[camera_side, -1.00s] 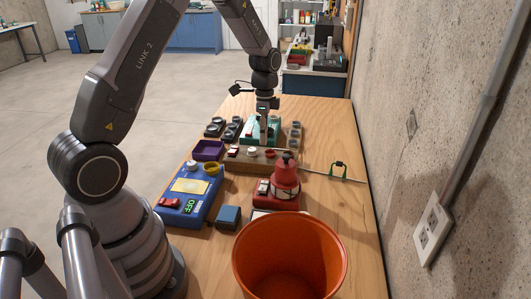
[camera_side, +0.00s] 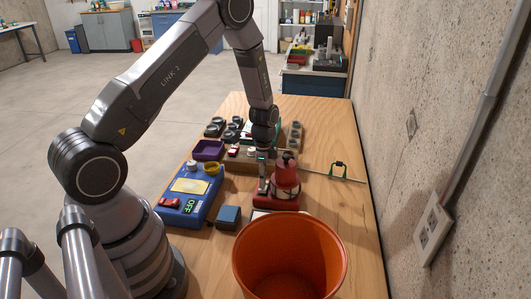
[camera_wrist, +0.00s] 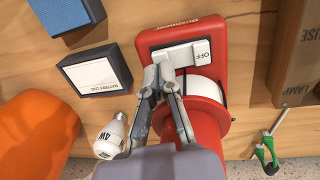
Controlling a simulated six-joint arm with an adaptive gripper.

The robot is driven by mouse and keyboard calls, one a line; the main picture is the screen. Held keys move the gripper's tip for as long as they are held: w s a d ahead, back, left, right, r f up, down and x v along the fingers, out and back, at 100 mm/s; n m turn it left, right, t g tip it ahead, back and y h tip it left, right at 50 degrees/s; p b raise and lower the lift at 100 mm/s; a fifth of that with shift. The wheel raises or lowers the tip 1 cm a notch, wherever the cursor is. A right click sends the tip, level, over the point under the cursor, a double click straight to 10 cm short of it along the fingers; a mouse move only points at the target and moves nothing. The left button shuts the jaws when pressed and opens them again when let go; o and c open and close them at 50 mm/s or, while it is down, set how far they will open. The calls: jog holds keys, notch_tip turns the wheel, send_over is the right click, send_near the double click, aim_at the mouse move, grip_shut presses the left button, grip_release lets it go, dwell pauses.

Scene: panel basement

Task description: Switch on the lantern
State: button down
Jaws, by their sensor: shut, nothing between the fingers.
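The red lantern (camera_side: 286,178) stands on a red base near the middle of the table. In the wrist view its base (camera_wrist: 221,55) carries a white rocker switch (camera_wrist: 188,53) marked OFF, and the lantern's red and white body (camera_wrist: 203,113) is partly covered by my gripper. My gripper (camera_side: 263,190) points down over the base, just left of the lantern body. In the wrist view my gripper's fingertips (camera_wrist: 166,77) are shut and empty, at the lower left part of the switch. I cannot tell whether they touch it.
A blue unit (camera_side: 187,196) with an OFF display is to the left. An orange bucket (camera_side: 288,258) stands in front. A white bulb (camera_wrist: 110,137) and a white-topped box (camera_wrist: 95,75) lie near the lantern. A brown box (camera_wrist: 296,55) and green-handled tool (camera_side: 338,169) are beyond.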

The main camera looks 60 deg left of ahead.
aim_at(262, 190)
jog(key=shift+f, duration=0.3)
jog(key=shift+s+d+f, duration=0.1)
jog(key=shift+f, duration=0.25)
jog(key=shift+w+a+r, duration=0.35)
jog(key=shift+w+a, duration=0.15)
dwell(0.4)
notch_tip(262, 190, up, 14)
jog(key=s+d, duration=0.1)
jog(key=shift+s+d, duration=0.2)
